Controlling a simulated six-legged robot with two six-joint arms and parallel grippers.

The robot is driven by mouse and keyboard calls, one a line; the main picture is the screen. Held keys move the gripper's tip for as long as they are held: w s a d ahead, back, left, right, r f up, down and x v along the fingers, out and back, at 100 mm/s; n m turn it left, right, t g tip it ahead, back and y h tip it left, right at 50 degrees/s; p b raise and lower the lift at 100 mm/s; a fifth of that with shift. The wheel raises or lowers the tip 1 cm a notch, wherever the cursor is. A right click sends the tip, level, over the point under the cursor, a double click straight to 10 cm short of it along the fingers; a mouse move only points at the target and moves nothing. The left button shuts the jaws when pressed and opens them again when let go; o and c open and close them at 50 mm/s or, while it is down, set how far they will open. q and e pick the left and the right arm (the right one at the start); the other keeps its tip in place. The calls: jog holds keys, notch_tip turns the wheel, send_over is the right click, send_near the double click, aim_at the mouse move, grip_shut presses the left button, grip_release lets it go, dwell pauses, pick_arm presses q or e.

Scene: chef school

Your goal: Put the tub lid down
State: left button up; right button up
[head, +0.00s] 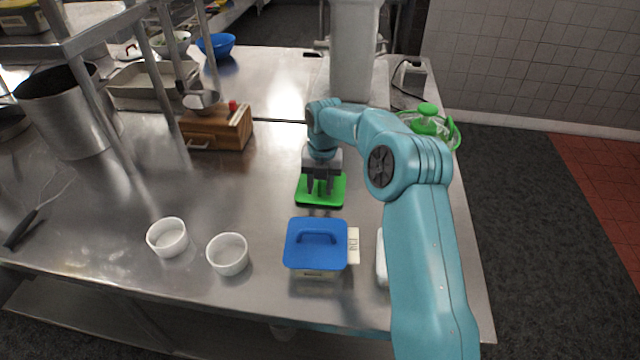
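A flat green tub lid (337,193) is at the middle of the steel table, behind the blue-lidded tub. My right gripper (320,188) points down onto the middle of the green lid. Its fingers are at the lid's top and hide any handle there, so I cannot tell whether they are shut on it. A dark band shows under the lid's front edge; whether the lid rests on the table or hangs just above it is unclear. A tub with a blue handled lid (316,256) stands in front. My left gripper is not in view.
Two white ramekins (167,238) (228,255) stand left of the blue-lidded tub. A white item (382,259) is partly hidden by my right arm. A wooden box (217,130) and a large pot (67,110) stand back left. The table (255,190) left of the green lid is clear.

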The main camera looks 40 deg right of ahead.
aim_at(322, 196)
jog(key=shift+d+r, duration=0.1)
jog(key=shift+r, duration=0.35)
notch_tip(322, 196, up, 11)
jog(key=shift+s+p, duration=0.2)
jog(key=shift+p, duration=0.1)
jog(key=shift+d+r, duration=0.1)
